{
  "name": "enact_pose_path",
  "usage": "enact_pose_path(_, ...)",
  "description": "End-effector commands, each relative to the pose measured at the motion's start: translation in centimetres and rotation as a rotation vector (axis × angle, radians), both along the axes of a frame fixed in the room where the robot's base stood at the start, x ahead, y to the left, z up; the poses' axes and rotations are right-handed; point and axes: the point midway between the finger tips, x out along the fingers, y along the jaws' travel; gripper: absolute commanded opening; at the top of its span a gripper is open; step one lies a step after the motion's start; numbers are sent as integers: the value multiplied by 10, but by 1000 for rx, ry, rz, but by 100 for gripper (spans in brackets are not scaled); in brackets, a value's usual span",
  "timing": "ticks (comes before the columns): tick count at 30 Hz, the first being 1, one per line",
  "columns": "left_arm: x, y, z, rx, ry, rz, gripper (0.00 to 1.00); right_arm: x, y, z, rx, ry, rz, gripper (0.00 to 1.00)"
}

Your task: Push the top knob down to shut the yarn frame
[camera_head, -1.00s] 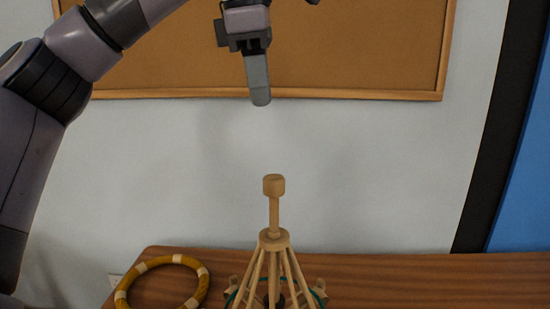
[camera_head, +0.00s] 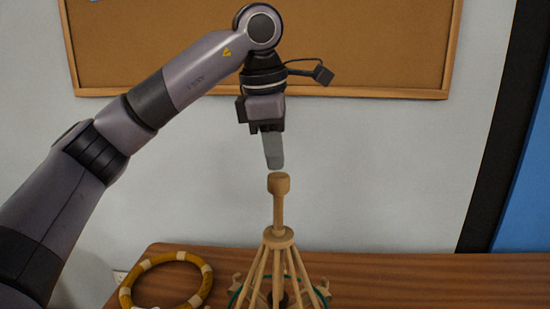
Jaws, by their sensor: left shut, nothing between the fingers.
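The wooden yarn frame (camera_head: 262,268) stands on the table, its slanted ribs spreading down from a round collar. A post rises from the collar to the top knob (camera_head: 279,183), which stands well above the collar. The lower part of the frame is cut off by the picture's bottom edge. My left gripper (camera_head: 275,165) points straight down just above the knob, shut and empty. Its fingertips look very close to the knob's top; I cannot tell whether they touch. My right gripper is not in view.
A yellow ring with pale bands (camera_head: 133,285) lies on the brown wooden table (camera_head: 430,275) left of the frame. The table right of the frame is clear. A framed cork board (camera_head: 370,50) hangs on the wall behind.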

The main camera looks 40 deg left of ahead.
Motion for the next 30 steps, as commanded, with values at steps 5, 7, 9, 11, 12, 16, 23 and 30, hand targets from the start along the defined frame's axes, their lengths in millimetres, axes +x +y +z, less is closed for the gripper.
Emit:
enact_pose_path(5,2,0,-9,-1,1,1,0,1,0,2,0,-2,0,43)
enact_pose_path(7,2,0,-11,-1,-1,1,0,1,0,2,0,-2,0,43)
enact_pose_path(9,2,0,-12,-1,-1,1,0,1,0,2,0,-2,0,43)
enact_pose_path(11,2,0,-12,-1,-1,1,0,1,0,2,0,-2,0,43)
enact_pose_path(12,2,0,-12,-1,-1,1,0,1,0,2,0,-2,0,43)
enact_pose_path(16,2,0,-12,-1,-1,1,0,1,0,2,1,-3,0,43)
enact_pose_path(23,2,0,-24,0,2,1,0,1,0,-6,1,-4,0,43)
enact_pose_path(30,2,0,-57,0,2,1,0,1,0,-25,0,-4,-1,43)
